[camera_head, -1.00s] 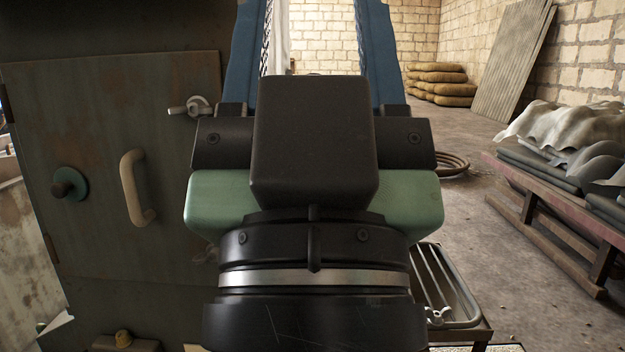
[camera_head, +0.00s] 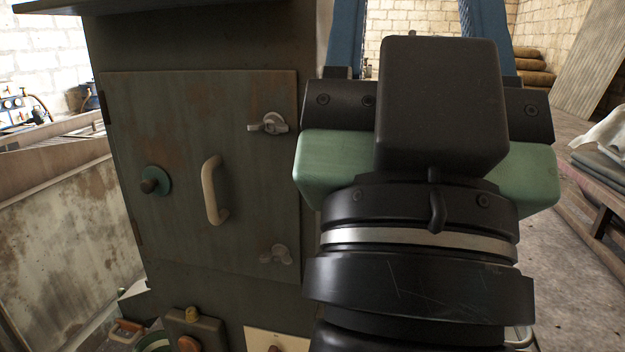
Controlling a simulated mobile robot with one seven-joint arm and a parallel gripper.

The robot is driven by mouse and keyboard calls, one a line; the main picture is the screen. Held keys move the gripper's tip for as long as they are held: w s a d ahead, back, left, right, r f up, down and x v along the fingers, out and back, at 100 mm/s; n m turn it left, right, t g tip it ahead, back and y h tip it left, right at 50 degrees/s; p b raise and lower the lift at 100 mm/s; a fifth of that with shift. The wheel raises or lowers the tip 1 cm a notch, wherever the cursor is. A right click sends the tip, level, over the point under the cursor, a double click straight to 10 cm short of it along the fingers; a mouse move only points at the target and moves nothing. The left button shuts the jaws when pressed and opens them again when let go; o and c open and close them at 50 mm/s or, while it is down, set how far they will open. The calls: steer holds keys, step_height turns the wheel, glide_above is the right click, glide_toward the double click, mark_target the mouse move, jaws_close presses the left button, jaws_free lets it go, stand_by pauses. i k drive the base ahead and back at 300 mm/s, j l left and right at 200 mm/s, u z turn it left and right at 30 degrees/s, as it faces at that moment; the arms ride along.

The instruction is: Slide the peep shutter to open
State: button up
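The peep shutter appears to be the round teal disc (camera_head: 155,181) with a dark brown knob, on the left half of the rusty grey-green cabinet door (camera_head: 190,115). I see no opening beside or behind it. My gripper (camera_head: 415,18) is at the right, well apart from the door, pointing away from the camera. Its two blue fingers stand wide apart with background showing between them, so it is open and looks empty. Their tips are cut off by the top edge, and its dark housing hides part of the space between them.
The door has a pale curved handle (camera_head: 213,190) and two latches, upper (camera_head: 269,123) and lower (camera_head: 276,254). A rusty panel (camera_head: 65,235) stands left.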

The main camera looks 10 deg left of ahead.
mark_target(156, 181)
steer(key=i+j+u, duration=0.1)
steer(key=j+u, duration=0.25)
steer(key=i+j+u, duration=0.2)
steer(key=j+u, duration=0.15)
steer(key=i+j+u, duration=0.2)
steer(key=u, duration=0.15)
steer(key=j, duration=0.1)
